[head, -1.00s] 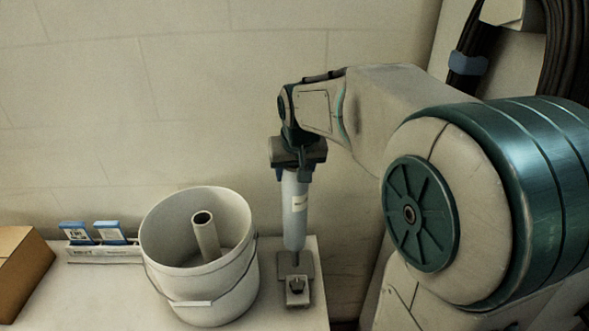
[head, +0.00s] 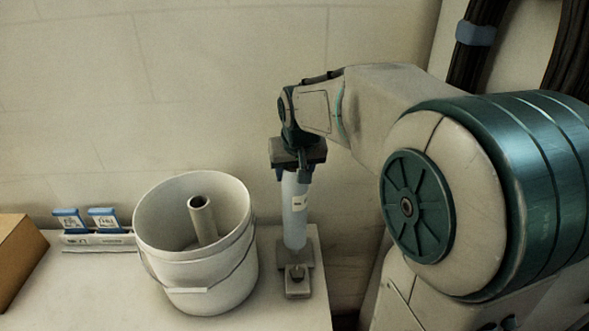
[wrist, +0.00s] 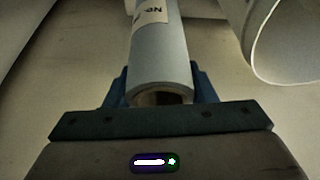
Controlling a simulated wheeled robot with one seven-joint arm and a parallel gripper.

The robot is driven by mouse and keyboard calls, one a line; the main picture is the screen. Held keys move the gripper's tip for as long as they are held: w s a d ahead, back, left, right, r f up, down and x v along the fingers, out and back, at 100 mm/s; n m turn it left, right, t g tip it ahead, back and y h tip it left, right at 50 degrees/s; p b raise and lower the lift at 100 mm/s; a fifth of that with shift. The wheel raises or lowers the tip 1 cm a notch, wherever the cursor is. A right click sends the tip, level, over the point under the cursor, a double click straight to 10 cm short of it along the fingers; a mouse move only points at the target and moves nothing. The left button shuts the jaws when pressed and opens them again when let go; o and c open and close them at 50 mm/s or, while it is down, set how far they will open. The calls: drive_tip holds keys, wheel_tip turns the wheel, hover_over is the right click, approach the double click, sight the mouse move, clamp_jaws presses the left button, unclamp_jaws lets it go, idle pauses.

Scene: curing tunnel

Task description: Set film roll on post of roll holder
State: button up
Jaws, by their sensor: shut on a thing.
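The film roll (head: 295,212) is a pale blue-grey tube with a white label, hanging upright below my gripper (head: 294,176). My gripper is shut on its upper end. The roll holder (head: 298,283) is a small grey base on the table's right end. The roll's lower end is right at the holder's back plate, and no post shows below it; the post seems to be inside the roll, though its contact with the base is unclear. In the wrist view the roll (wrist: 160,55) runs away between the blue fingers of my gripper (wrist: 160,85), its hollow near end facing me.
A white bucket (head: 200,270) with a pale tube (head: 203,220) standing in it is close left of the holder. Farther left are a rack with blue-topped cards (head: 100,240) and a cardboard box (head: 18,255). A wall stands behind the table (head: 90,290).

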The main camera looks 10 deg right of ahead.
drive_tip(key=shift+f+b, duration=1.25)
drive_tip(key=shift+f, duration=0.4)
drive_tip(key=shift+f+b, duration=0.5)
drive_tip(key=shift+f, duration=0.15)
idle(0.5)
drive_tip(key=o, duration=1.3)
drive_tip(key=shift+c, duration=0.2)
drive_tip(key=shift+r, duration=0.1)
drive_tip(key=v, duration=1.3)
drive_tip(key=s+f+g+p, duration=0.1)
drive_tip(key=s+f+p, duration=0.1)
drive_tip(key=s+f, duration=1.2)
drive_tip(key=shift+s+d+n+g, duration=0.15)
drive_tip(key=shift+s+n+g, duration=0.2)
drive_tip(key=shift+s, duration=0.65)
